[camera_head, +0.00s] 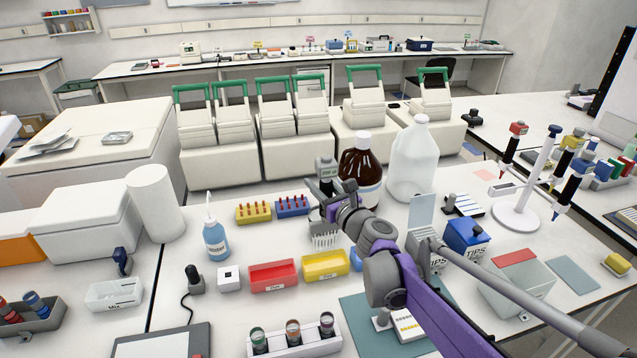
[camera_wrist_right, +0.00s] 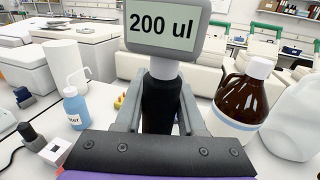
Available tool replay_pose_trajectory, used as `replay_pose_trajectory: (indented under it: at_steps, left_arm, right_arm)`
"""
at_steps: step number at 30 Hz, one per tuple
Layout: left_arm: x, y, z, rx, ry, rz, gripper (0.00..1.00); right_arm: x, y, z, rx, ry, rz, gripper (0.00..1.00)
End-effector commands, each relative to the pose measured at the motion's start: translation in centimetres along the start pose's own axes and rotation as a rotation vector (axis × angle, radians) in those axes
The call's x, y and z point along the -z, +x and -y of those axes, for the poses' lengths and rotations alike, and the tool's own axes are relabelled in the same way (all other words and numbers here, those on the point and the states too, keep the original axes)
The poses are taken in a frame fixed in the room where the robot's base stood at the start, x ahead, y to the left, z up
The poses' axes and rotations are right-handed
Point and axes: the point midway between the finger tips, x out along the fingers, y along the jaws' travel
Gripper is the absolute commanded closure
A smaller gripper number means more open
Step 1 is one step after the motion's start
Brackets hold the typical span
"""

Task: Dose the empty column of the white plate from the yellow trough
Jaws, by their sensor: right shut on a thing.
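My right gripper (camera_head: 330,208) is shut on a multichannel pipette (camera_head: 326,172), held upright. The pipette's display reads 200 ul in the right wrist view (camera_wrist_right: 163,27). Its row of pale tips (camera_head: 324,241) hangs just behind and above the yellow trough (camera_head: 325,266); I cannot tell that they touch it. A white plate (camera_head: 410,337) with some yellow wells lies on a teal mat (camera_head: 361,318), partly hidden by my right arm. Its empty column cannot be made out. My left gripper is not in view.
A red trough (camera_head: 273,276) stands left of the yellow one. A brown bottle (camera_head: 361,170) and a large clear jug (camera_head: 411,160) stand behind the pipette. A blue wash bottle (camera_head: 216,238) is at left. Tip boxes (camera_head: 467,236) and a pipette stand (camera_head: 517,213) are right.

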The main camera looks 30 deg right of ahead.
Motion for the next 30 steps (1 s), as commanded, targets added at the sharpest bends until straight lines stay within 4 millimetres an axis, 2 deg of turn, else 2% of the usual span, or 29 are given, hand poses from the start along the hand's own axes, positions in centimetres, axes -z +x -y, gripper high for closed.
replay_pose_trajectory:
  at_steps: [5,19,24,30]
  left_arm:
    - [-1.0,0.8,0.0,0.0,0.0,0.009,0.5]
    - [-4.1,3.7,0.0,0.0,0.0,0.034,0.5]
    - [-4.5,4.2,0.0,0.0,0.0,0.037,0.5]
    - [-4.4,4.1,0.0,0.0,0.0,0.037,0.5]
  right_arm:
    - [1.6,-0.1,0.0,-0.001,0.0,-0.003,0.79]
    - [7.6,-0.1,0.0,0.0,0.0,-0.002,0.79]
    - [8.5,0.0,0.0,0.0,0.0,-0.001,0.79]
    - [8.5,0.0,0.0,0.0,0.0,0.0,0.79]
